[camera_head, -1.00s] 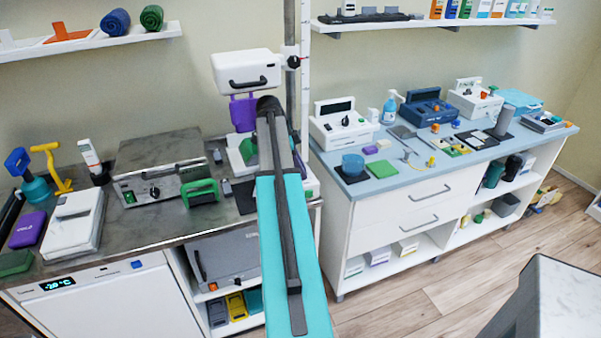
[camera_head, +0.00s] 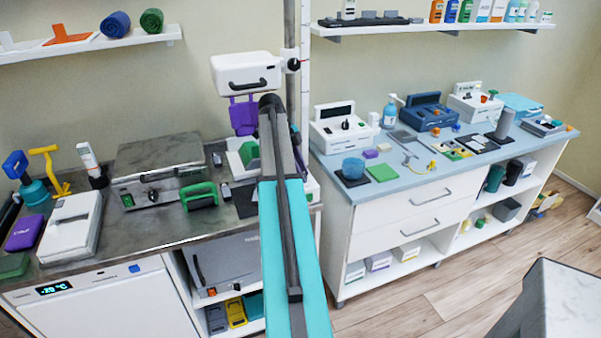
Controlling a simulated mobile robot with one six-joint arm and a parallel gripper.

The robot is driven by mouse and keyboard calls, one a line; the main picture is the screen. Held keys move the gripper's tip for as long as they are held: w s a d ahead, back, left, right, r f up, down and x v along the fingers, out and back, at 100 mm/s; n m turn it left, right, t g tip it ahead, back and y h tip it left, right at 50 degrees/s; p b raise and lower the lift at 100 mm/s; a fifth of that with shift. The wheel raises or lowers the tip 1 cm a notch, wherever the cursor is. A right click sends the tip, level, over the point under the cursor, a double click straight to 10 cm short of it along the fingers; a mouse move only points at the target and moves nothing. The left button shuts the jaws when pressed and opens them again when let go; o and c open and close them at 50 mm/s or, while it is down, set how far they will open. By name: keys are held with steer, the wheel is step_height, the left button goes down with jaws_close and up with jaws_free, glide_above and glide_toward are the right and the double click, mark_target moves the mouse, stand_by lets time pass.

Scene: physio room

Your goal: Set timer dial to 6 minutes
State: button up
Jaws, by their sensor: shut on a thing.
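No device here can be read as the timer for sure. A silver box unit (camera_head: 160,178) on the left counter has a black round knob (camera_head: 153,194) and a green switch on its front. A white unit (camera_head: 340,128) on the blue counter has a dark window and a black knob (camera_head: 345,125). A blue unit (camera_head: 428,113) and another white unit (camera_head: 474,104) with small controls stand farther right. Dial marks are too small to read. My arm reaches up the middle of the view; my gripper is hidden behind it, so its hold is not visible.
A white box (camera_head: 246,72) with a handle is fixed to a pole behind my arm, with a purple part (camera_head: 243,115) below. A green handled object (camera_head: 199,195) lies beside the silver unit. Floor (camera_head: 400,300) shows right of my arm.

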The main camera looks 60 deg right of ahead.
steer(key=o, duration=1)
steer(key=shift+w+a, duration=0.1)
steer(key=shift+w, duration=0.05)
steer(key=shift+r, duration=0.1)
steer(key=shift+b+v, duration=0.55)
steer(key=shift+v, duration=0.3)
steer(key=w+a+b, duration=0.1)
steer(key=w, duration=0.3)
steer(key=w+a+b, duration=0.1)
steer(key=w, duration=0.3)
steer(key=w+a+r+b, duration=0.1)
steer(key=w, duration=0.3)
steer(key=shift+a, duration=0.2)
